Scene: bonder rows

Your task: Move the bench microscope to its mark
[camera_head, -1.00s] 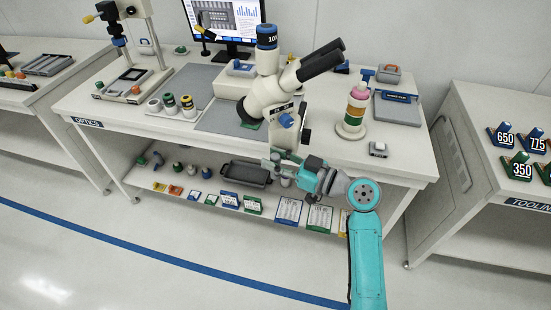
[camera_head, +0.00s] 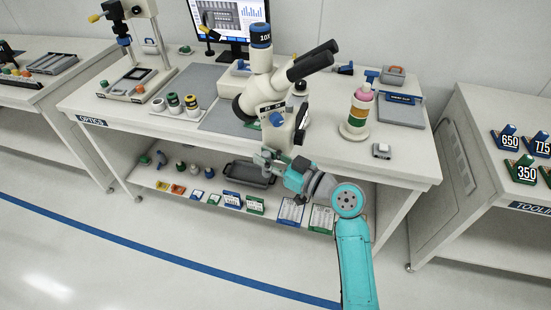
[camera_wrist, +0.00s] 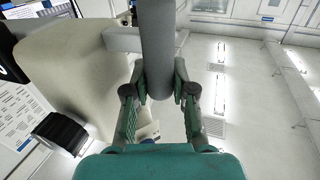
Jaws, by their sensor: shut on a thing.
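The bench microscope (camera_head: 268,82), cream with black eyepieces and a blue-banded 10X cap, is in front of the monitor at the middle of the OPTICS bench. My gripper (camera_head: 266,158) is at its lower front, below the bench-top edge in the picture. In the wrist view my gripper (camera_wrist: 160,88) has its fingers shut on a grey bar of the microscope (camera_wrist: 75,65), whose cream body and black knob fill the left. A green patch (camera_head: 251,124) shows under the microscope's head; I cannot tell if it is the mark. The microscope's underside is hidden.
White, green and yellow-banded jars (camera_head: 174,103) stand left on the bench. The monitor (camera_head: 230,22) is behind. A dark tray (camera_head: 250,173) lies on the lower shelf.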

